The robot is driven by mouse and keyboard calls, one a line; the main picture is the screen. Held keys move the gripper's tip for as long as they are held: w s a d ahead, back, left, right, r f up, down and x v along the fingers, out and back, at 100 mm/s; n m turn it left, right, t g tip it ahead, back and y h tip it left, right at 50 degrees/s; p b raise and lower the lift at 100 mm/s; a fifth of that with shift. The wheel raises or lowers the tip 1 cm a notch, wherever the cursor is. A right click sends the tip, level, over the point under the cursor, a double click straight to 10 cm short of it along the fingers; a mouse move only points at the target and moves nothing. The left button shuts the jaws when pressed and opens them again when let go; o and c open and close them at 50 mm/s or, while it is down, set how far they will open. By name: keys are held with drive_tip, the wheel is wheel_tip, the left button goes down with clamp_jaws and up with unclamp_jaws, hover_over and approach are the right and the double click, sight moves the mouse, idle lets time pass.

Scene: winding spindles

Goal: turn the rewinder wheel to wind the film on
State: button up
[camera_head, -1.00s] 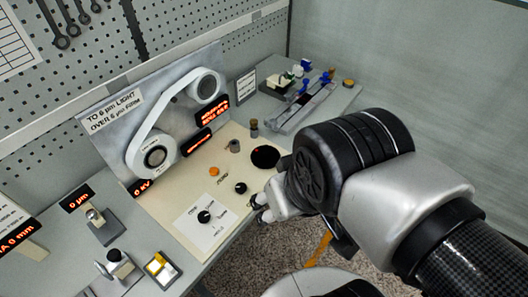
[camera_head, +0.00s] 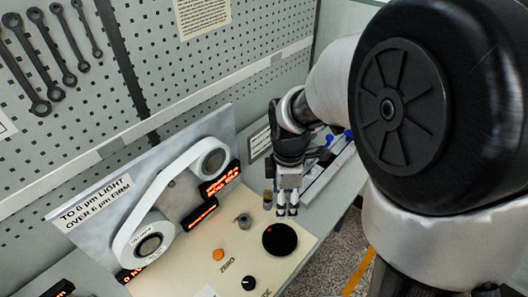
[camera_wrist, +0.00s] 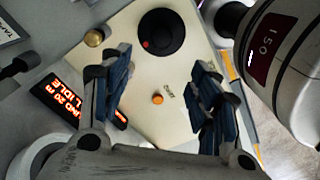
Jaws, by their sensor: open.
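The wheel, a black disc with a red dot (camera_head: 281,243), lies on the cream panel, and it also shows in the wrist view (camera_wrist: 168,40). My gripper (camera_head: 287,211) points down near the wheel's far edge, apparently above the panel. In the wrist view its two blue-padded fingers (camera_wrist: 160,80) are spread with nothing between them, and the wheel is beyond the tips. The white film (camera_head: 173,192) runs as a loop around two reels on the upright grey plate, the lower reel (camera_head: 149,246) and the upper reel (camera_head: 213,163).
An orange button (camera_head: 218,254), a black knob (camera_head: 249,283) and a grey post (camera_head: 243,220) stand on the panel. A brass-topped post (camera_head: 268,199) is close beside my gripper. Lit red displays (camera_head: 221,180) sit by the reels. A pegboard with wrenches rises behind.

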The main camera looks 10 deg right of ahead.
sight(281, 233)
drive_tip(key=f+b, duration=0.2)
drive_tip(key=f, duration=0.6)
drive_tip(key=f+b, duration=0.3)
drive_tip(key=f, duration=0.6)
drive_tip(key=shift+s, duration=0.2)
drive_tip(key=shift+c, duration=0.3)
drive_tip(key=c, duration=1)
drive_tip(key=shift+r+m, duration=0.1)
drive_tip(key=shift+m, duration=0.3)
